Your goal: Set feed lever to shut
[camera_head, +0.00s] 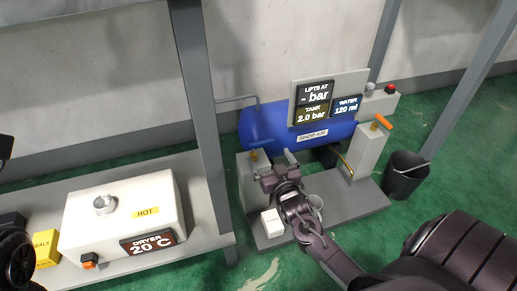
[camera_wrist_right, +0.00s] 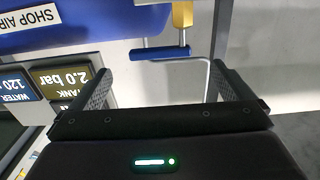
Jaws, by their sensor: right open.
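A lever with a blue handle (camera_wrist_right: 160,54) sits on a brass valve (camera_wrist_right: 182,14) in the right wrist view, with a thin grey pipe beside it. The brass valve (camera_head: 254,154) also shows in the head view, on top of the left grey post by the blue tank; its handle is hard to make out there. My right gripper (camera_head: 274,163) is just right of that valve. In the wrist view my right gripper (camera_wrist_right: 160,70) is open and empty, with the blue handle just beyond and between the fingertips, apparently not touching.
The blue tank (camera_head: 262,124) carries a display panel (camera_head: 342,84). An orange lever (camera_head: 383,122) tops the right post (camera_head: 367,153). A white box (camera_head: 272,222) stands on the base plate. A black bucket (camera_head: 405,176) is at right, a dryer (camera_head: 150,207) on the left bench.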

